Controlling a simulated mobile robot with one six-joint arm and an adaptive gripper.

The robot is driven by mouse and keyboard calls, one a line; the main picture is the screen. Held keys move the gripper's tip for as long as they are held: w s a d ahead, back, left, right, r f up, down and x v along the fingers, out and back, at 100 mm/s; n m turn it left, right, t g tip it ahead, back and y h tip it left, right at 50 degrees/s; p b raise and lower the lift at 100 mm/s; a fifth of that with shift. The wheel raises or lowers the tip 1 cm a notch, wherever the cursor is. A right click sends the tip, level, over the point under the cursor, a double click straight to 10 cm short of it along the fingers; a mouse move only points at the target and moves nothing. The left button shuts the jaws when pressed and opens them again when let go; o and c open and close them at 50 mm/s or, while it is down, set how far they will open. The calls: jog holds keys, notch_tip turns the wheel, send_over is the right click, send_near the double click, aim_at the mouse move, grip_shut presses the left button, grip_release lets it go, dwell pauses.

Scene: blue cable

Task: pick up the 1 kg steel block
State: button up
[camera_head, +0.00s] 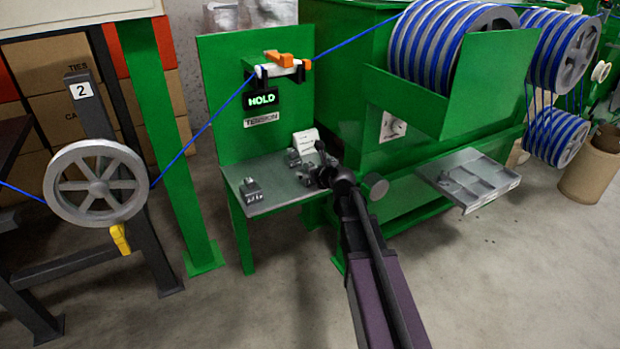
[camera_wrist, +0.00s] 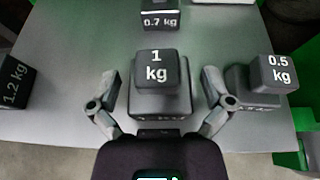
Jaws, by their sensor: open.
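The 1 kg steel block (camera_wrist: 157,72) is dark grey with a raised, labelled top and a wider base. It stands upright on the grey shelf (camera_wrist: 70,45), in the middle of the wrist view. My gripper (camera_wrist: 157,88) is open, with one finger on the left and one on the right of the block. Gaps show between the fingers and the block, and nothing is held. In the head view my gripper (camera_head: 323,172) is over the right part of the shelf (camera_head: 278,192). Labels on the blocks there are too small to read.
The 0.7 kg block (camera_wrist: 160,18) stands behind, the 1.2 kg block (camera_wrist: 13,82) at the left and the 0.5 kg block (camera_wrist: 275,75) close to the right finger. A green panel (camera_head: 222,110) rises behind the shelf. A green machine (camera_head: 365,135) stands to the right.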

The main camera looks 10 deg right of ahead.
jog(key=shift+x, duration=0.95)
jog(key=c, duration=1.2)
jog(key=shift+r, duration=0.25)
jog(key=shift+r+p, duration=1.55)
jog(key=shift+p, duration=0.1)
jog(key=s+d, duration=0.3)
jog(key=s, duration=0.1)
jog(key=s+d+r+p, duration=0.1)
jog(key=s+d, duration=0.6)
jog(key=s, duration=0.1)
jog(key=shift+s+d+r, duration=0.15)
jog(key=shift+r, duration=0.05)
